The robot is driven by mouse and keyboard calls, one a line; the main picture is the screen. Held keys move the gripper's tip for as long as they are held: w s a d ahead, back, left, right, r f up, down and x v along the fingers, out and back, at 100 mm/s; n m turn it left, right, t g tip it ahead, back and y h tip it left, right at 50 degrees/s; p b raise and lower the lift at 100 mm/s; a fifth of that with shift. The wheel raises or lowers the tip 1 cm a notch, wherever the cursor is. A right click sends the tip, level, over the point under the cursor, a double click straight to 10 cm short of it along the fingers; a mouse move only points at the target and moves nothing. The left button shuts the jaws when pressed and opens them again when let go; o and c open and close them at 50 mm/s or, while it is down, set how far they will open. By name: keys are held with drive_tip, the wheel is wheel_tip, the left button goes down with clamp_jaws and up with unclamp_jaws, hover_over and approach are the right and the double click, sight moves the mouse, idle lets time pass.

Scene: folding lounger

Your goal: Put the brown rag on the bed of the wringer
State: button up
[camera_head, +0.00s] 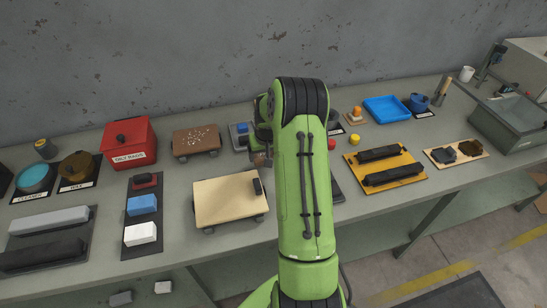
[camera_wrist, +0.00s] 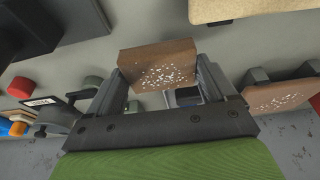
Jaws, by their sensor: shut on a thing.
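My gripper (camera_wrist: 160,85) is shut on a brown, white-speckled, block-shaped piece (camera_wrist: 157,62), which fits the brown rag by colour. It sits between the two fingers in the wrist view and is held above the bench. Beyond the held piece, a small grey-blue device (camera_wrist: 186,97) shows between the fingers in the wrist view. I cannot tell for certain which thing is the wringer.
A cream board (camera_head: 230,203) with a black handle stands left of my arm. Behind it is a brown speckled board (camera_head: 197,140) on feet, left of it a red bin (camera_head: 128,150) labelled for oily rags. A yellow plate (camera_head: 410,181) with black bars and a blue tray (camera_head: 387,107) stand right.

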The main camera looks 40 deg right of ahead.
drive_tip(key=shift+f+b, duration=0.3)
drive_tip(key=shift+f, duration=1.65)
drive_tip(key=o, duration=0.9)
drive_tip(key=shift+c, duration=0.2)
